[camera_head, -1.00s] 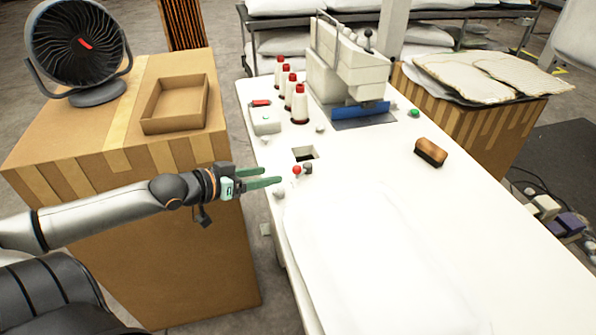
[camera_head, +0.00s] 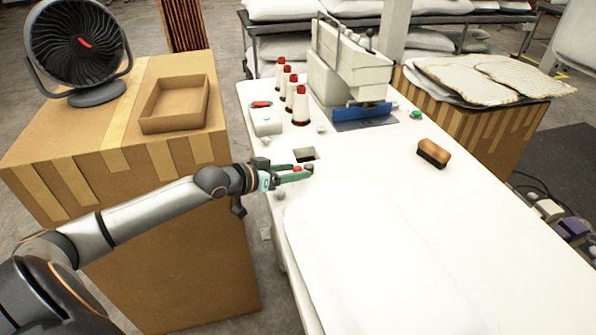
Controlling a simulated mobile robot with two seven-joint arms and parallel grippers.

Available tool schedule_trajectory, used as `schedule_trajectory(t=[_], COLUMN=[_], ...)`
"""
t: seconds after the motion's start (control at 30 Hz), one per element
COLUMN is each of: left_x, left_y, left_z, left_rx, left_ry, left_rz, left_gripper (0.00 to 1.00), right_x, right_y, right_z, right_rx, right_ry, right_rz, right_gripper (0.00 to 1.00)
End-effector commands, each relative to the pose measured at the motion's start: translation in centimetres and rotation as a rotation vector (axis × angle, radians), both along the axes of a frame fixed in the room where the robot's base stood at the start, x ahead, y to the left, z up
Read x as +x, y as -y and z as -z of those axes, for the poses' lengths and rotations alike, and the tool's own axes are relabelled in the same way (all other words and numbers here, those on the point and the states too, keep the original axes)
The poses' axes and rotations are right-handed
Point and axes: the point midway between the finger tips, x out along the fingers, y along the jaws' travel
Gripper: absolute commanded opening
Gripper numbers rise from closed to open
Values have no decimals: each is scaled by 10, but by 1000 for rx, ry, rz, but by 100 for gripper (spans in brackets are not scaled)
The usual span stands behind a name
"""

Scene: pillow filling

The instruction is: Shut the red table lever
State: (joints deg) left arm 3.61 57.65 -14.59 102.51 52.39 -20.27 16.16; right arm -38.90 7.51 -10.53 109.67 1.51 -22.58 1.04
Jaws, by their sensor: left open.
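The red table lever (camera_head: 297,169) is a small red knob near the left edge of the white table (camera_head: 480,240), beside a square hole in the tabletop. My left gripper (camera_head: 302,172) reaches in from the left, low over the table edge. Its green fingers are open, with the red knob showing between them. I cannot tell whether the fingers touch it. A small dark piece (camera_head: 309,168) shows at the fingertips. My right gripper is not in view.
A white pillow (camera_head: 370,255) lies on the table in front. A brown brush (camera_head: 433,153), several thread cones (camera_head: 301,106) and a white sewing machine (camera_head: 348,65) stand farther back. A cardboard box stack (camera_head: 120,140) with an open tray (camera_head: 175,104) is at left.

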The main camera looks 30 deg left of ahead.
Motion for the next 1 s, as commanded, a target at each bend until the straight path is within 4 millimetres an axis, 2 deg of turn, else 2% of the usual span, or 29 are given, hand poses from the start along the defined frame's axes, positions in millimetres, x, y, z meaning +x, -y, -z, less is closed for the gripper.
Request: schedule_trajectory(t=[0.2,0.6,1.0], left_x=[15,18,18], left_y=[4,6,6], left_z=[6,8,8], left_rx=[-2,0,0], left_ry=[0,0,0], left_rz=[-1,0,0], left_gripper=[61,60,15], right_x=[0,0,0], right_y=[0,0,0], right_z=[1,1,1], right_rx=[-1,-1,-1], right_ry=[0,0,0], right_rz=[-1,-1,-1], right_gripper=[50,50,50])
